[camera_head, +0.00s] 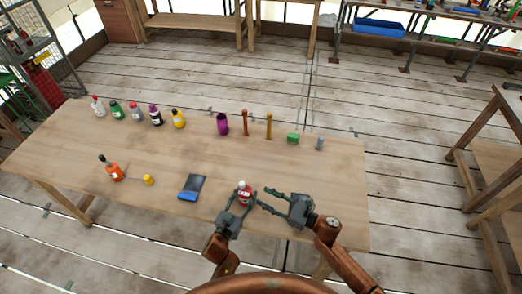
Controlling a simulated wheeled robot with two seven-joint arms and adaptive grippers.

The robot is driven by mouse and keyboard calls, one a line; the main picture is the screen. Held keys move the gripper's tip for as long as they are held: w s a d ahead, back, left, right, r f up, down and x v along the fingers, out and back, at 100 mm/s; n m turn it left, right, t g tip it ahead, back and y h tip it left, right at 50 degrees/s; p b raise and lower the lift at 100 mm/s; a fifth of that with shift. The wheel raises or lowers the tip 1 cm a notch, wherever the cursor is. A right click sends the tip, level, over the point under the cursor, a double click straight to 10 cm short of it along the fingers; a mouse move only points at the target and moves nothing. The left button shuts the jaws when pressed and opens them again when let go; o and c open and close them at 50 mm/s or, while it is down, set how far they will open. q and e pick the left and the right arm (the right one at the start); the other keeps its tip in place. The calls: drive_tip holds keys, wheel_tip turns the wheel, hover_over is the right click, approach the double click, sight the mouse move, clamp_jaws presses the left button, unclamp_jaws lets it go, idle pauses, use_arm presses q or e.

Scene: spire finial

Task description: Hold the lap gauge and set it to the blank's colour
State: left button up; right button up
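A small red and white object (244,194) is near the front edge of the wooden table, between the fingers of my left gripper (241,196). I cannot tell whether the fingers press on it or whether it rests on the table. My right gripper (264,199) is open and empty just to its right, its fingers pointing left toward the object. The lap gauge and the blank are too small to identify surely.
Several small bottles, one yellow (178,118), stand along the back left. An orange bottle (115,172), yellow item (148,180) and blue-dark tool (192,187) lie left of my grippers. The right side is clear.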

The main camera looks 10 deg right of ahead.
use_arm(q)
drive_tip(key=o, duration=0.4)
drive_tip(key=shift+o, duration=0.2)
